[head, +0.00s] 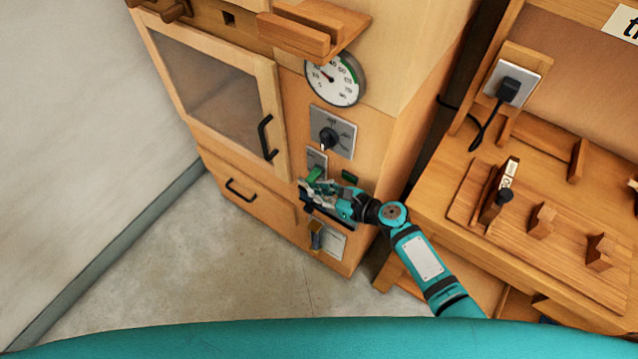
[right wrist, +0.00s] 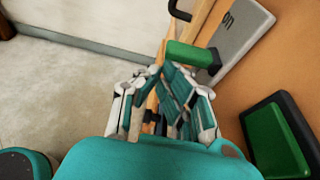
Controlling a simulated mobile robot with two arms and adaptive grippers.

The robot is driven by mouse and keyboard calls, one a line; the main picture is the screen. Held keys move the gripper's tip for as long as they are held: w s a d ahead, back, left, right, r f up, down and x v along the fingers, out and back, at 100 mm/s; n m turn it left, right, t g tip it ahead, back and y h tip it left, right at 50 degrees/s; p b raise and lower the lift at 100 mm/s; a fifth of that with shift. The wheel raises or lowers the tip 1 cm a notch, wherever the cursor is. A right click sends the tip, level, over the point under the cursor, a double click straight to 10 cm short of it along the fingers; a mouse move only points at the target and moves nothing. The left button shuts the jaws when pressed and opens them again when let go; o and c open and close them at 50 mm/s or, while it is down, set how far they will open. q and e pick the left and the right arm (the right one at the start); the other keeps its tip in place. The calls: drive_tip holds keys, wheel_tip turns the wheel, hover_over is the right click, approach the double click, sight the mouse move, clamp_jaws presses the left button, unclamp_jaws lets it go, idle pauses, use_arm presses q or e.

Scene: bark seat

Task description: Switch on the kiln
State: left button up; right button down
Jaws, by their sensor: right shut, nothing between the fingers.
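The kiln (head: 390,150) is a tall wooden cabinet with a windowed door. Its front panel carries a small grey plate (head: 317,157) with a green switch handle (head: 314,174). In the right wrist view the green handle (right wrist: 190,54) juts out from the plate (right wrist: 240,32), which bears the letters "on". My right gripper (head: 311,189) is shut and empty, just below the green handle. In the wrist view its fingers (right wrist: 166,90) lie close under the handle; I cannot tell whether they touch it. My left gripper is not in view.
Above are a black knob (head: 329,138) and a round gauge (head: 333,79). A green rectangle in a black frame (head: 352,177) sits right of the handle. A lower switch (head: 316,236) is below the gripper. A wooden bench (head: 440,190) stands right; clear floor (head: 240,265) lies left.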

sight(312, 184)
use_arm(q)
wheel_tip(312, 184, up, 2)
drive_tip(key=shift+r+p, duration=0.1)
drive_tip(key=shift+p, duration=0.55)
use_arm(e)
drive_tip(key=shift+s+a+r+m+g+y, duration=0.15)
drive_tip(key=shift+r+m+g+y, duration=0.25)
drive_tip(key=shift+m, duration=0.4)
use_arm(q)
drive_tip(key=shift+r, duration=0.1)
use_arm(e)
drive_tip(key=shift+r, duration=0.15)
use_arm(q)
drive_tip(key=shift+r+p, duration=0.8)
drive_tip(key=shift+p, duration=0.1)
use_arm(e)
drive_tip(key=shift+r, duration=0.75)
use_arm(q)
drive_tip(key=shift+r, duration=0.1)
use_arm(e)
drive_tip(key=shift+r, duration=0.2)
